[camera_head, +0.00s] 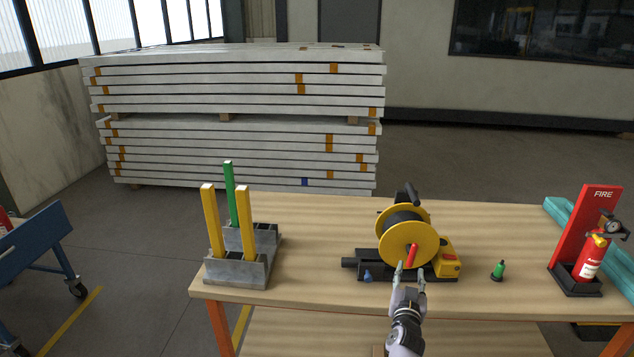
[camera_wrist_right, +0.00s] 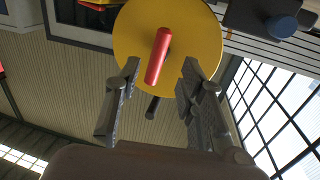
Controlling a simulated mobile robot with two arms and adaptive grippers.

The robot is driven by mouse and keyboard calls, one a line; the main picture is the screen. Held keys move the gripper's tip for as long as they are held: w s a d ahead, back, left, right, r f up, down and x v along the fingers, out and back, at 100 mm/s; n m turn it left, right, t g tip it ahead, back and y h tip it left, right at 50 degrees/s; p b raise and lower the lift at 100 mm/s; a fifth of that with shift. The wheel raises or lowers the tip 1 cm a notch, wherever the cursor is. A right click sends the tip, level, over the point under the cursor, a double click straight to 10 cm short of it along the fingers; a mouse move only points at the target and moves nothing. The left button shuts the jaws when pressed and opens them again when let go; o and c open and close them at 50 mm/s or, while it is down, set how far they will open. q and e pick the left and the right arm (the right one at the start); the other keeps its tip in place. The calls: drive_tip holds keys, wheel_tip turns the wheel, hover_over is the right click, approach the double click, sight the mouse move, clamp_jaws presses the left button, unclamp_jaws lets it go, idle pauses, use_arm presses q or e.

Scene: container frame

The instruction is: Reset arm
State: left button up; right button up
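My right gripper (camera_head: 411,272) is in front of the yellow cable reel (camera_head: 394,236) on the wooden table (camera_head: 310,225). Its two fingers are spread apart and nothing is between them. In the right wrist view the open fingers (camera_wrist_right: 157,88) stand on either side of the red handle (camera_wrist_right: 158,56) of the yellow reel disc (camera_wrist_right: 195,30). The handle appears ahead of the fingers; I cannot tell whether either finger touches it. My left gripper is not in view.
A grey holder (camera_head: 240,272) with yellow and green posts stands at the table's left. A small green bottle (camera_head: 498,271) and a fire extinguisher (camera_head: 589,262) on a red stand are at the right. A blue cart (camera_head: 38,250) stands left. Bare tabletop lies between holder and reel.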

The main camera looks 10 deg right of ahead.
drive_tip(key=s+a+f+n+g+y, duration=0.3)
drive_tip(key=s+a+y, duration=0.1)
drive_tip(key=s, duration=0.6)
drive_tip(key=s+a+f+n+g+y, duration=0.25)
drive_tip(key=s+a+f, duration=0.2)
drive_tip(key=s, duration=0.45)
drive_tip(key=s+a+r+n+g+y, duration=0.1)
drive_tip(key=s+a+g, duration=0.25)
drive_tip(key=s, duration=0.85)
drive_tip(key=s+a+r+n+g+y, duration=0.1)
drive_tip(key=s+a+g, duration=0.25)
drive_tip(key=s, duration=0.75)
wheel_tip(320, 180, down, 25)
drive_tip(key=s+a+g, duration=0.1)
drive_tip(key=s, duration=0.2)
drive_tip(key=s+d+f+g, duration=0.1)
drive_tip(key=s+d+f, duration=0.2)
drive_tip(key=s+f, duration=1.3)
drive_tip(key=shift+s+f+n, duration=0.25)
drive_tip(key=shift+f+n, duration=0.1)
drive_tip(key=shift+f, duration=0.1)
